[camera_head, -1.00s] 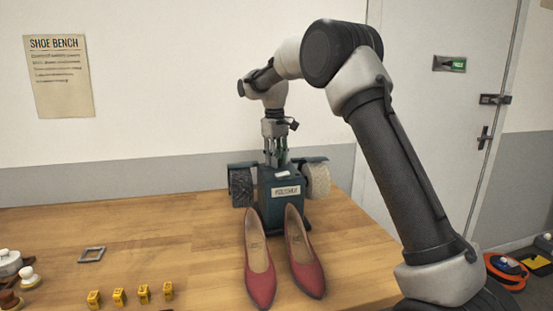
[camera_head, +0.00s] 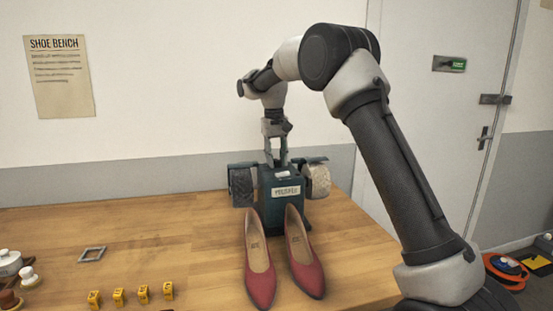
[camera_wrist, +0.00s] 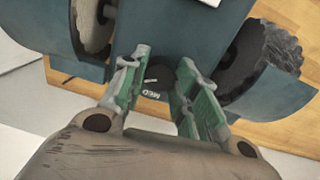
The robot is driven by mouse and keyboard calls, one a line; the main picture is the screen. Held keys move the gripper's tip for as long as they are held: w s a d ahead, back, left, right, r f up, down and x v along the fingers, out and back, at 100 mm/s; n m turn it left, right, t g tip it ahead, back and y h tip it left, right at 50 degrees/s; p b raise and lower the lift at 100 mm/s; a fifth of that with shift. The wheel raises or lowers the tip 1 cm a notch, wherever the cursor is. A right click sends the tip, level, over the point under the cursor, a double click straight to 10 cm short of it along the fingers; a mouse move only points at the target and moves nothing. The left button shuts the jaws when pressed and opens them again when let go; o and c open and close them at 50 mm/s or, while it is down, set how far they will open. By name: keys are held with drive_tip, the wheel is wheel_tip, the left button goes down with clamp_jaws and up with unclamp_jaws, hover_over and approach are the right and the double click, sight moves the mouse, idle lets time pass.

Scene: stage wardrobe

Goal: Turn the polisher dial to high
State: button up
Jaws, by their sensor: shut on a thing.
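The dark teal polisher (camera_head: 283,208) stands on the bench against the wall, with a brush wheel on each side. My gripper (camera_head: 276,162) points down at its top. In the wrist view the gripper (camera_wrist: 163,65) has its green-padded fingers on either side of the small dark dial (camera_wrist: 155,77), shut on it. The dial carries a short pale mark. A "MED" label (camera_wrist: 150,93) shows beside it, between the fingers. No other setting label can be read. In the head view the dial is hidden.
A pair of red shoes (camera_head: 261,272) stands right in front of the polisher.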

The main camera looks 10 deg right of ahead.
sight(275, 160)
drive_tip(key=o, duration=1)
drive_tip(key=r, duration=1.2)
drive_tip(key=shift+a, duration=0.35)
